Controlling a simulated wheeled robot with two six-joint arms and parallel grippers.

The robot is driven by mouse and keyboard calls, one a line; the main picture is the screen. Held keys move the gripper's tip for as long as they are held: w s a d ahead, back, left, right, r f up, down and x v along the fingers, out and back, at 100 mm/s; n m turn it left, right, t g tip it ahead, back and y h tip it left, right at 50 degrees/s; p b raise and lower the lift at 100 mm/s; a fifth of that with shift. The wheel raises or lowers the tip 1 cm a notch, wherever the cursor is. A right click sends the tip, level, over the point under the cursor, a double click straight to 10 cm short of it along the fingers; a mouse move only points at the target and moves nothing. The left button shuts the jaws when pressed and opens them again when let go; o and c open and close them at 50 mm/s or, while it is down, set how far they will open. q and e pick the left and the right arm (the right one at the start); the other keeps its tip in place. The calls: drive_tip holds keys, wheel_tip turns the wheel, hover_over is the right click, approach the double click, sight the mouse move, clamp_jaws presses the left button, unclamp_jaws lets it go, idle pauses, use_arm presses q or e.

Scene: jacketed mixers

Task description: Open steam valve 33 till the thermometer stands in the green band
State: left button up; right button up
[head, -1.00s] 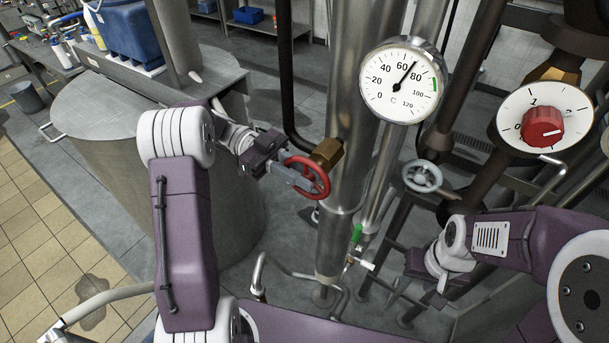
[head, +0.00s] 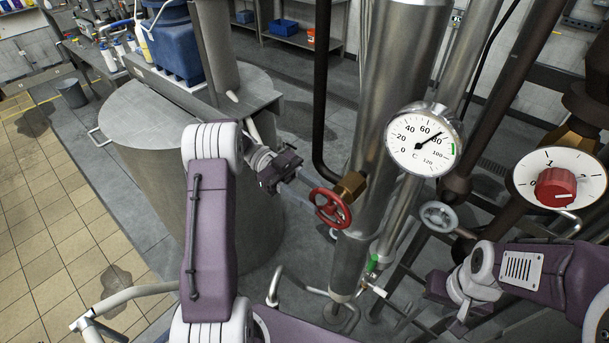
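The thermometer (head: 408,158) is a round white dial on the steel pipe. Its needle points up and right, close to the 80 mark and short of the green band (head: 453,149). A red handwheel (head: 343,222) sits on a brass valve body (head: 351,186) left of that pipe. No number 33 is readable on any valve. My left gripper (head: 316,198) is at the left side of the red wheel, its two grey fingers spread with a gap between them. My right gripper (head: 440,290) is low on the right, away from the wheels; its fingers are not clear.
A grey handwheel (head: 438,215) and a green-handled valve (head: 373,263) are right of and below the red wheel. A red knob (head: 556,187) on a white numbered dial stands far right. A large steel vessel (head: 150,115) stands left. Dark pipes crowd the right.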

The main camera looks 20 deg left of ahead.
use_arm(q)
drive_tip(key=p+v, duration=0.3)
drive_tip(key=p, duration=0.3)
drive_tip(key=shift+a+p, duration=0.3)
drive_tip(key=shift+p, duration=0.05)
use_arm(e)
wheel_tip(320, 180, up, 8)
use_arm(q)
drive_tip(key=shift+f, duration=0.1)
drive_tip(key=s+f+n+t+y+b, duration=0.3)
drive_tip(key=s+f+n+y+b, duration=0.2)
drive_tip(key=f+n+y+b, duration=0.3)
drive_tip(key=s+f+n+t+y+b, duration=0.4)
drive_tip(key=f+n+y+b, duration=0.3)
drive_tip(key=f+n+b, duration=0.4)
wheel_tip(320, 180, down, 5)
drive_tip(key=s+n, duration=0.1)
drive_tip(key=n, duration=0.2)
drive_tip(key=shift+s+y, duration=0.35)
drive_tip(key=shift+y, duration=0.05)
use_arm(e)
wheel_tip(320, 180, down, 19)
